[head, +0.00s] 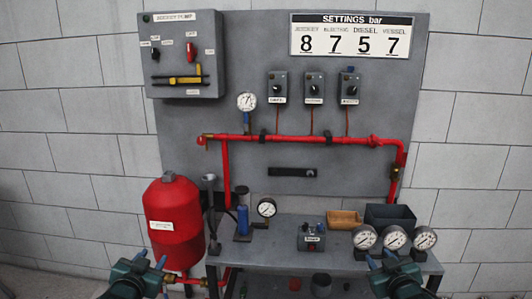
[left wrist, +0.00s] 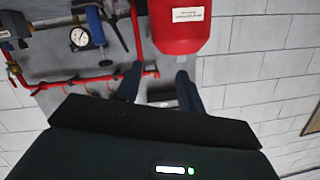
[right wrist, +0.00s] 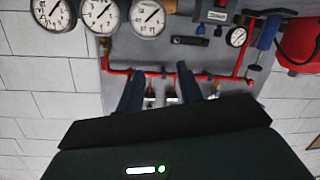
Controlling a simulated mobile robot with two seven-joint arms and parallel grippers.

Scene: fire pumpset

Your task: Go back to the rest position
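My left gripper (head: 150,262) is at the lower left of the head view, in front of the red tank and apart from it. Its two fingers stand apart with nothing between them, also in the left wrist view (left wrist: 158,85). My right gripper (head: 382,262) is at the lower right of the head view, in front of the three gauges at the bench's right end. Its fingers stand apart and empty, also in the right wrist view (right wrist: 172,85).
The red tank (head: 174,225) stands left of the grey bench (head: 275,257). The bench holds gauges (head: 395,237), a blue cylinder (head: 242,218), a wooden tray (head: 344,218) and a dark bin (head: 390,211). Behind rises a grey panel (head: 330,180) with red pipe (head: 290,139) and a control box (head: 181,55).

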